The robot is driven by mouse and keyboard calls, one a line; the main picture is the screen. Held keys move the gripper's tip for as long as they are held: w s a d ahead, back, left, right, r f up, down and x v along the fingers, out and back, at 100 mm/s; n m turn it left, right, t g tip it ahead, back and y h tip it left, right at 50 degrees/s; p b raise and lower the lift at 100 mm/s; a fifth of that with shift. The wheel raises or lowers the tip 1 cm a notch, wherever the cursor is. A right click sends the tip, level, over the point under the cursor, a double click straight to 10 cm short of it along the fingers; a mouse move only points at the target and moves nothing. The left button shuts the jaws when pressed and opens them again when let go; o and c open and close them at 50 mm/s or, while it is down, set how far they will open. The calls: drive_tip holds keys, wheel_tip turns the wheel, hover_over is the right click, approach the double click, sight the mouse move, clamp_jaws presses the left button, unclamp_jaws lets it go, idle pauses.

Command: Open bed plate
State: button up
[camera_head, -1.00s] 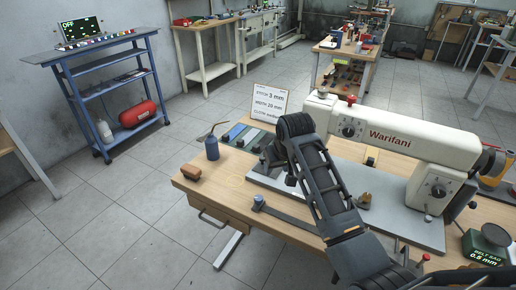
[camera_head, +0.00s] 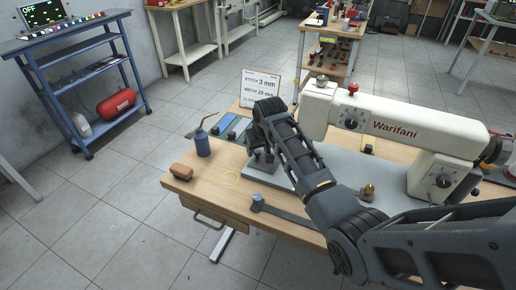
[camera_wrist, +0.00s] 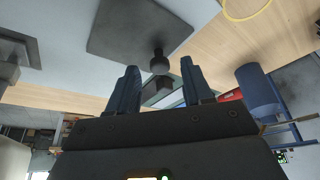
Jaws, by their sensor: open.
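The white sewing machine (camera_head: 408,128) marked "Warifani" stands on a light grey bed (camera_head: 340,173) on the wooden table. In the wrist view a dark square plate (camera_wrist: 135,28), which looks like the bed plate, carries a round black knob (camera_wrist: 160,64) at its edge. My gripper (camera_wrist: 159,68) is open, with one finger on each side of the knob in that picture. I cannot tell whether the fingers touch it or how far off it is. In the head view my gripper (camera_head: 262,158) points down at the left end of the bed, and my arm hides part of the machine.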

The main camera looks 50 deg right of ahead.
drive_tip(key=shift+w+f, duration=0.1)
drive_tip(key=shift+f, duration=0.3)
drive_tip(key=shift+c, duration=0.2)
clamp_jaws()
